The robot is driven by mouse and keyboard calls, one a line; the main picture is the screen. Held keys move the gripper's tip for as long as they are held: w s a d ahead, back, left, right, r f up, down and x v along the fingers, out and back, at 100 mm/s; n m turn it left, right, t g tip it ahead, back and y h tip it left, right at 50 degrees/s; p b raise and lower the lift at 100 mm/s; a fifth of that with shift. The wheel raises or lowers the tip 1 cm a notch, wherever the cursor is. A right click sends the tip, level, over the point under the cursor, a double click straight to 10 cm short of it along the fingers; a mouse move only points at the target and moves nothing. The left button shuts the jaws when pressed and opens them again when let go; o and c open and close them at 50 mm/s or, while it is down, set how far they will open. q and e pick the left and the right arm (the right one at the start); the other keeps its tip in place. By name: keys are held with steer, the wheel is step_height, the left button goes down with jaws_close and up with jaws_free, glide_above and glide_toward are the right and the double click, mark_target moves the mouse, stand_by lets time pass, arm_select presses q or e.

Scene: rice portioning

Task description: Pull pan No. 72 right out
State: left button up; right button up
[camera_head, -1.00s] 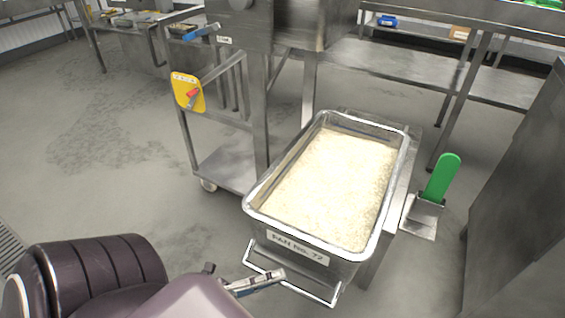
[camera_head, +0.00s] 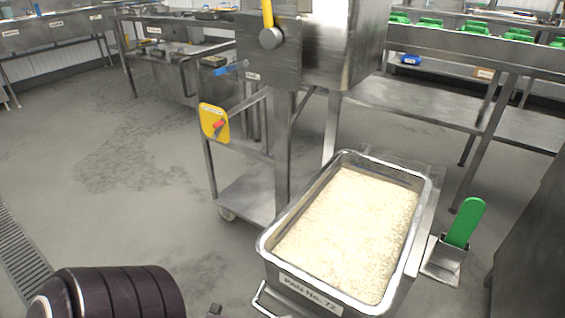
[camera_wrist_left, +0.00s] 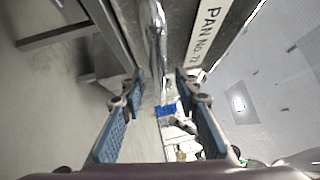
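Pan No. 72 is a steel pan (camera_head: 270,243) full of pale rice (camera_head: 350,230). It sits on a low stand under the steel machine in the head view. Its front label (camera_head: 308,296) faces me, and its wire handle (camera_head: 262,297) is partly cut off by the bottom edge. In the left wrist view the label (camera_wrist_left: 212,25) is at the top. My left gripper (camera_wrist_left: 160,84) is open there, its blue-padded fingers apart. A shiny bar (camera_wrist_left: 158,45), seemingly the handle, runs between the fingertips; I cannot tell whether they touch it. My right gripper is not in view.
A steel machine (camera_head: 325,45) stands behind the pan, with a wheeled steel cart (camera_head: 245,200) to its left. A green-handled tool (camera_head: 466,222) stands in a holder right of the pan. Steel tables (camera_head: 420,108) line the back. The floor at left (camera_head: 130,220) is clear.

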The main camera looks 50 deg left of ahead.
arm_select(q)
steer(key=shift+w, duration=0.1)
steer(key=shift+a, duration=0.1)
steer(key=v, duration=1.2)
